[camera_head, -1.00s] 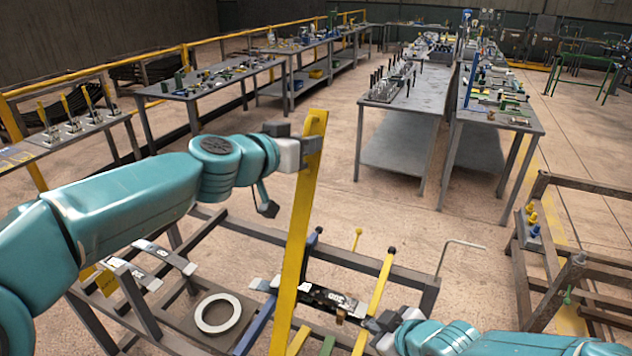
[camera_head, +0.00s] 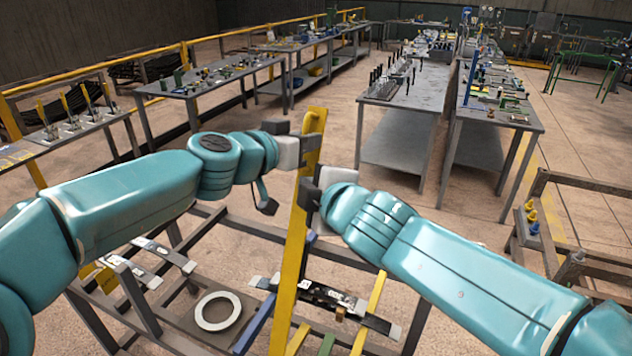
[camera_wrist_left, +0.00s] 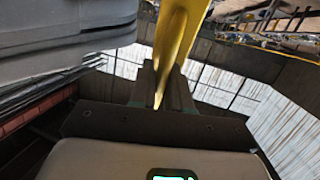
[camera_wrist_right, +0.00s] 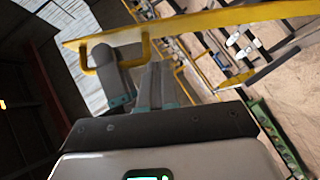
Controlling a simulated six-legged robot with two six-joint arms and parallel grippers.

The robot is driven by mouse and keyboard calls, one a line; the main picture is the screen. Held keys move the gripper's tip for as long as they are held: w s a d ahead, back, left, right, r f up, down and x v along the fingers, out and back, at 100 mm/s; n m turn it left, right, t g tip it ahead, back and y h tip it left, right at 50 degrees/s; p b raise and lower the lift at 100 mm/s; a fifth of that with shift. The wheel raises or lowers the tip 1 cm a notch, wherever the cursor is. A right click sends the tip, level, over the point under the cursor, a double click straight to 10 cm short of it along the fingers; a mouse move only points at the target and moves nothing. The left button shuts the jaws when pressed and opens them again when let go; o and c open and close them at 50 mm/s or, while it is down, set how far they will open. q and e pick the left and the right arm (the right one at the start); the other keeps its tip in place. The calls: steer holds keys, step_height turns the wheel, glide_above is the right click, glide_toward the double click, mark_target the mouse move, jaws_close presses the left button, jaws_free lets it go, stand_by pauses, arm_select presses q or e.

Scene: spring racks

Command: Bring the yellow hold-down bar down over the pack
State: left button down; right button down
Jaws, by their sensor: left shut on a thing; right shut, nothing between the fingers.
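The yellow hold-down bar (camera_head: 293,240) stands raised and nearly upright in the head view, crossing in front of the rack. My left gripper (camera_head: 308,152) is shut on the bar near its top; the bar also shows between its fingers in the left wrist view (camera_wrist_left: 175,45). My right gripper (camera_head: 307,196) is shut and empty, close to the bar's right side below the left gripper. I cannot tell whether it touches. In the right wrist view, the bar (camera_wrist_right: 230,17) crosses the top with a yellow loop handle. The dark pack (camera_head: 325,293) lies low on the rack, partly hidden behind the bar.
A pale ring (camera_head: 218,311) lies on a plate left of the bar. A second, slanted yellow bar (camera_head: 374,297) is right of it. Grey tables (camera_head: 430,100) with tools stand behind, and a brown frame (camera_head: 590,190) stands at right. Open floor lies between.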

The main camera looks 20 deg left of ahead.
arm_select(q)
steer(key=shift+a+r, duration=0.1)
steer(key=shift+r, duration=0.15)
arm_select(e)
steer(key=shift+w+a+f, duration=0.1)
steer(key=shift+w+f, duration=0.25)
steer(key=shift+w, duration=0.4)
steer(key=shift+w+a+f, duration=0.1)
steer(key=shift+w+f, duration=0.3)
steer(key=shift+w, duration=0.35)
steer(key=shift+w+a+f, duration=0.1)
steer(key=shift+w+f, duration=0.25)
steer(key=shift+w, duration=0.4)
steer(key=shift+w, duration=0.15)
